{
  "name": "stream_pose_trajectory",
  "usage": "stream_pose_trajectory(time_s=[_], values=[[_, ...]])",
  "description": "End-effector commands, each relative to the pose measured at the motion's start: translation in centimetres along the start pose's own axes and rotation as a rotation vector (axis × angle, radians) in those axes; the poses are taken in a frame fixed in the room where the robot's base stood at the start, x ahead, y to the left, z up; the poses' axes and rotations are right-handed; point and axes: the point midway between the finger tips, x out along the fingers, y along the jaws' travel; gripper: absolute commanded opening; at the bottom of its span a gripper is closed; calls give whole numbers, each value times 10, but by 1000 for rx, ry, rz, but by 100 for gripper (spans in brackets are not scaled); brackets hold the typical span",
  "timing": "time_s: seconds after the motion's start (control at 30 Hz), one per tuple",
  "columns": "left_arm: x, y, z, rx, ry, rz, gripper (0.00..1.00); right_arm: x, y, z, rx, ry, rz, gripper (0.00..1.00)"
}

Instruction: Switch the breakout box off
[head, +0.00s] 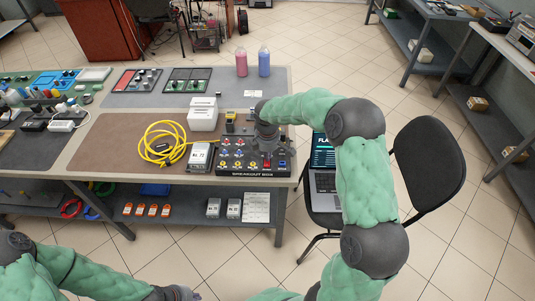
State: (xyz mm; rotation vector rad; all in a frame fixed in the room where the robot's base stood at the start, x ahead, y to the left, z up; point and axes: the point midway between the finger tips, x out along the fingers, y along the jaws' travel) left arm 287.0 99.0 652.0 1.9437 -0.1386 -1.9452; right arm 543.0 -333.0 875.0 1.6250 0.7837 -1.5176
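The breakout box (232,167) is a dark panel with its name on the front edge and several coloured sockets and knobs on top. It lies near the right front corner of the workbench. A small red part (268,164) shows at its right front; whether it is a switch, and its position, is too small to tell. My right gripper (266,136) points down over the back right part of the box and hides some of it. I cannot tell whether it touches the box. My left gripper (182,293) is low at the bottom edge, away from the bench. The fingers of both are unclear.
A yellow cable (162,142), a grey handheld device (200,156) and white boxes (203,114) lie left of and behind the box. Pink (241,63) and blue (264,63) bottles stand farther back. A chair (428,165) with a laptop (324,180) is right of the bench.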

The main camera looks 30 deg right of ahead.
Motion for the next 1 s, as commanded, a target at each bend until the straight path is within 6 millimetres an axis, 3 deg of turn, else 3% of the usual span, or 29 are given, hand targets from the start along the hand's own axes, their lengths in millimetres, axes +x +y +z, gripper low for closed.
stream_pose_trajectory(time_s=[0.6,1.0], values=[[-4,1,0,0,0,0,0,-6,-15,0,-1,0,-2,0],[-7,3,0,0,0,0,0,-11,-14,-1,-1,0,-1,0]])
